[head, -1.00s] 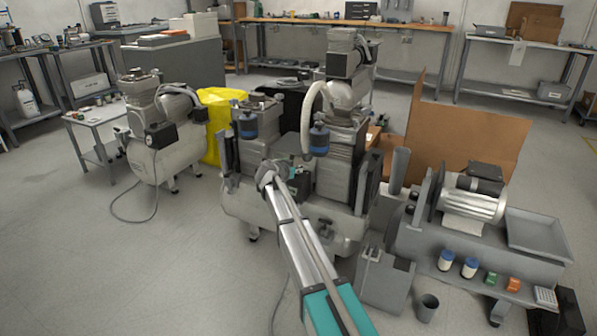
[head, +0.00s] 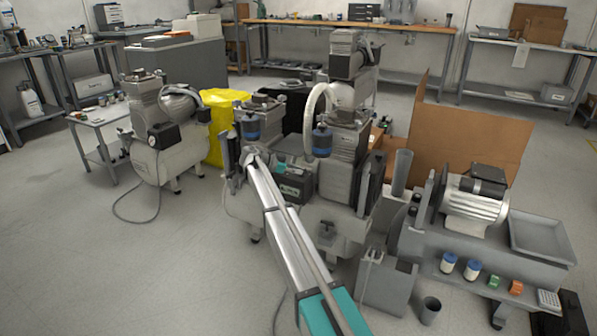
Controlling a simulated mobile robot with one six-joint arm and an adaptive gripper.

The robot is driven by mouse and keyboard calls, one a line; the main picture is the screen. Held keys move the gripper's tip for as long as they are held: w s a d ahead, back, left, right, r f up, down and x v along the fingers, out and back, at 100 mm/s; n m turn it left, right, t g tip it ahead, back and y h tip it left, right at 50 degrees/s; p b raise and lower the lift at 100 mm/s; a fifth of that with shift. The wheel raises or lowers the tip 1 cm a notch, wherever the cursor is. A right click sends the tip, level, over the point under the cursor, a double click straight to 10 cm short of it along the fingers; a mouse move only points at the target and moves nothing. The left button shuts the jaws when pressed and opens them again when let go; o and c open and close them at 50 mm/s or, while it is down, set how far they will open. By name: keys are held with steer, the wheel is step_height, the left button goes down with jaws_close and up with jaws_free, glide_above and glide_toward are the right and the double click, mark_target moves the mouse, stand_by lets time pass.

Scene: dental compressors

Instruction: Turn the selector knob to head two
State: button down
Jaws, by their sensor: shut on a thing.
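The twin-head compressor (head: 345,215) stands in the middle of the head view, with blue-capped cylinders on top. A dark control box (head: 293,187) with a pale label sits on its front, between the two heads. My arm reaches up from the bottom edge to this box. My gripper (head: 280,167) is at the box's upper left, small and partly hidden by my wrist. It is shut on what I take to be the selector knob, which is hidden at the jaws. The knob's pointer and head markings cannot be read.
A smaller compressor (head: 165,155) with a trailing cable stands to the left, with a yellow bag (head: 222,125) behind. A grey cart (head: 480,245) with a motor and small parts stands to the right, near a cardboard sheet (head: 468,145). Floor at the front left is clear.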

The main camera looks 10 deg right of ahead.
steer(key=shift+s+d+m+g, duration=0.2)
steer(key=shift+d+m+g, duration=0.1)
steer(key=shift+g, duration=0.1)
steer(key=c, duration=0.7)
jaws_free()
steer(key=shift+a, duration=0.1)
steer(key=shift+o, duration=0.2)
steer(key=shift+w, duration=0.1)
steer(key=shift+a, duration=0.1)
steer(key=shift+r, duration=0.1)
